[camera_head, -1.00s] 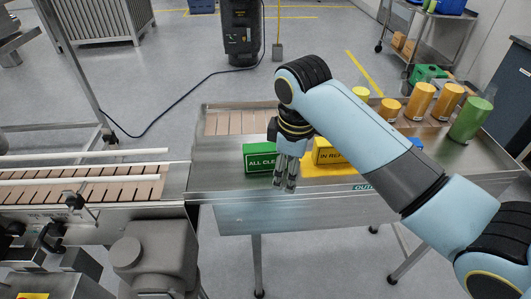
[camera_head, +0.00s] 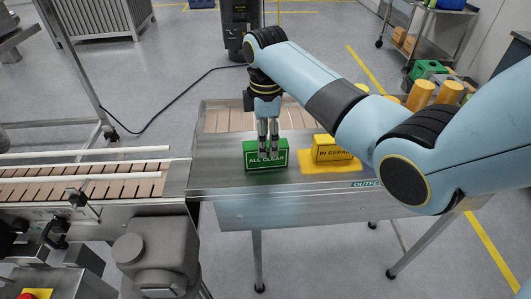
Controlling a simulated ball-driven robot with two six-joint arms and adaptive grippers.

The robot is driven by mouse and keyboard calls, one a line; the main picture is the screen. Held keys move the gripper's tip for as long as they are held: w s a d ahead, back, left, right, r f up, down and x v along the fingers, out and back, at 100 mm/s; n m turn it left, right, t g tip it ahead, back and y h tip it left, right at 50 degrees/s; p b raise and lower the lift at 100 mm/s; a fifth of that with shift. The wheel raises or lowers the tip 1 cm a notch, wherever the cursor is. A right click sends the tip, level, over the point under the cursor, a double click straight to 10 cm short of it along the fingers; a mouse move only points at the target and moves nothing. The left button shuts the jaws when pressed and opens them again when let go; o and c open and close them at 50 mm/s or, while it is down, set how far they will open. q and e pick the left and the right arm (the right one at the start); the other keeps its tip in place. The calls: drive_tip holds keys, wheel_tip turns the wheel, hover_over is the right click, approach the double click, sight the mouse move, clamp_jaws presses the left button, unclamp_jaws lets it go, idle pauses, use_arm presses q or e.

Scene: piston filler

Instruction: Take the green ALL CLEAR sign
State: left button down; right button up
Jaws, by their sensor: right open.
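The green ALL CLEAR sign (camera_head: 252,163) stands on the steel table, left of the yellow sign. My right gripper (camera_head: 268,155) points down at the sign, its fingers overlapping the top and front of it in the picture. The gripper is open; I cannot tell whether its fingers touch the sign or straddle it. My left gripper is not in view.
A yellow IN REPAIR sign (camera_head: 334,150) stands on a yellow mat (camera_head: 330,167) just to the right. A slatted conveyor (camera_head: 85,188) lies to the left. Yellow cylinders (camera_head: 420,95) stand at the right, partly behind my arm. The steel table (camera_head: 215,165) is clear left of the green sign.

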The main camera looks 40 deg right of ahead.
wheel_tip(320, 180, down, 4)
drive_tip(key=shift+r, duration=0.1)
drive_tip(key=c, duration=1.3)
drive_tip(key=shift+o, duration=0.2)
